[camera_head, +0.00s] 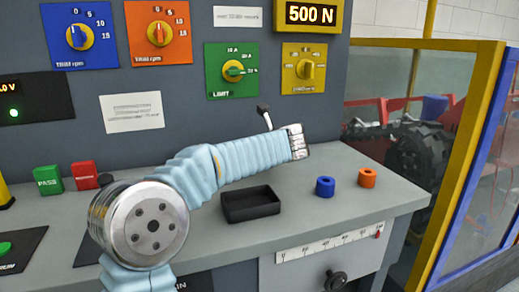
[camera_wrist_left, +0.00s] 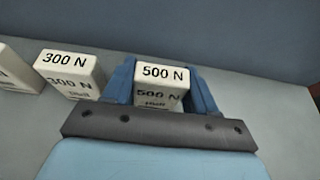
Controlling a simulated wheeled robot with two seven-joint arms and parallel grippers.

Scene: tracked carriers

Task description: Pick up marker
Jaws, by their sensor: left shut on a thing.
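A white block marker labelled 500 N (camera_wrist_left: 162,85) stands between the two blue fingers of my left gripper (camera_wrist_left: 159,68) in the left wrist view. The fingers are shut on its sides. The block looks upright, at or near the grey surface; I cannot tell whether it touches it. A similar white marker labelled 300 N (camera_wrist_left: 70,75) stands just left of the gripper, apart from it. My right gripper is not in view.
Another white block (camera_wrist_left: 15,72) is cut off at the left. On the console are a black tray (camera_head: 250,204), a blue ring (camera_head: 325,187) and an orange ring (camera_head: 367,178). The panel's display (camera_head: 310,14) reads 500 N. A yellow-framed cage (camera_head: 470,150) stands right.

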